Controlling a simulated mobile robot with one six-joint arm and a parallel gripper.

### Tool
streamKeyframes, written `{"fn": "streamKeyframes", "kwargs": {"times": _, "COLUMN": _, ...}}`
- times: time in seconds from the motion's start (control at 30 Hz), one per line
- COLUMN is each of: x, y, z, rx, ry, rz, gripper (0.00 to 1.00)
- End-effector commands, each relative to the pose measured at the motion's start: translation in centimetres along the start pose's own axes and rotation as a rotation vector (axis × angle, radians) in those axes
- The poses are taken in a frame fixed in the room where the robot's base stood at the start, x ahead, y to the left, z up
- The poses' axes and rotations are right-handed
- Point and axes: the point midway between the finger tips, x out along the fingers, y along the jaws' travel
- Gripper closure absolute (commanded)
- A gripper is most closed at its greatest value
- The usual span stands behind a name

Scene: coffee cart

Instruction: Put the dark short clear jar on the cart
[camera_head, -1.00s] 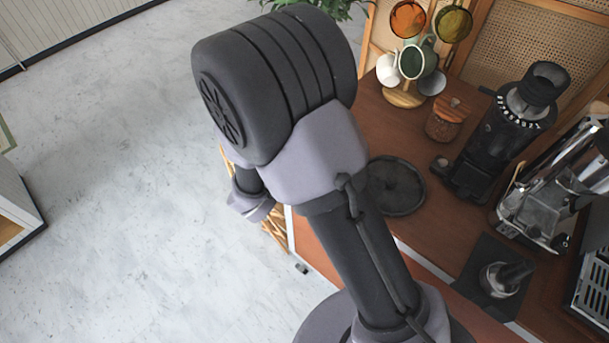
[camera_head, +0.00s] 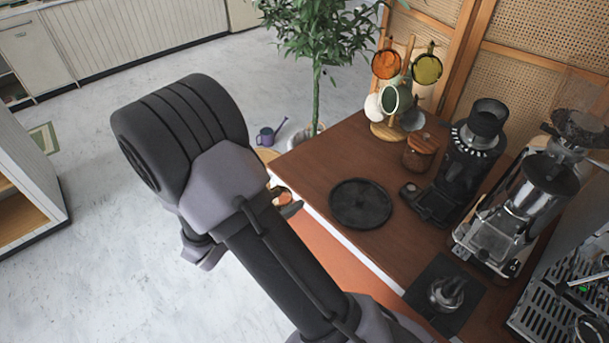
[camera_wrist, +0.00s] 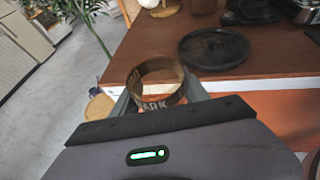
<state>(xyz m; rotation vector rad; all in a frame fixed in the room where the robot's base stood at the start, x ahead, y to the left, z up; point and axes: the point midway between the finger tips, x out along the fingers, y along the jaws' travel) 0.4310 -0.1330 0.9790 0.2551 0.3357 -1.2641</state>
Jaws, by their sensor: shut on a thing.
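A short clear jar with a brownish tint and lettering ending in "ARK" (camera_wrist: 160,101) is between the fingers of my gripper (camera_wrist: 155,90) in the wrist view. The gripper is shut on it, and I look down into its round open mouth. The jar is in front of the near edge of the cart's brown wooden top (camera_wrist: 135,62), apart from it. In the head view the cart top (camera_head: 312,165) is at the right, and my arm hides most of the gripper and jar.
A round black tray (camera_head: 361,204) lies on the cart near its front edge. Behind it are a wood-lidded jar (camera_head: 420,153), a mug tree with cups (camera_head: 397,100), a black grinder (camera_head: 470,160) and a chrome machine (camera_head: 510,215). Bare wood lies left of the tray. A potted plant (camera_head: 318,60) stands beyond.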

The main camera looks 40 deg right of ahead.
Motion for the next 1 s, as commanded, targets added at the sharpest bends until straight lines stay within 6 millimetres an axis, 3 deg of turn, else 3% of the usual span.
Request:
{"fn": "streamKeyframes", "kwargs": {"times": 0.1, "x": 2.6, "y": -2.8, "z": 1.4, "rx": 0.043, "ry": -0.001, "rz": -0.106, "gripper": 0.99}}
{"fn": "streamKeyframes", "kwargs": {"times": 0.3, "x": 6.1, "y": -7.1, "z": 2.8, "rx": 0.106, "ry": -0.002, "rz": -0.256, "gripper": 0.99}}
{"fn": "streamKeyframes", "kwargs": {"times": 0.43, "x": 7.5, "y": -8.3, "z": 3.1, "rx": 0.128, "ry": -0.003, "rz": -0.306, "gripper": 0.99}}
{"fn": "streamKeyframes", "kwargs": {"times": 0.53, "x": 9.5, "y": -7.0, "z": 3.5, "rx": 0.136, "ry": -0.004, "rz": -0.312, "gripper": 0.99}}
{"fn": "streamKeyframes", "kwargs": {"times": 0.8, "x": 16.4, "y": -1.0, "z": 5.2, "rx": 0.135, "ry": -0.004, "rz": -0.309, "gripper": 0.99}}
{"fn": "streamKeyframes", "kwargs": {"times": 1.0, "x": 18.7, "y": 1.1, "z": 6.0, "rx": 0.130, "ry": -0.004, "rz": -0.308, "gripper": 0.99}}
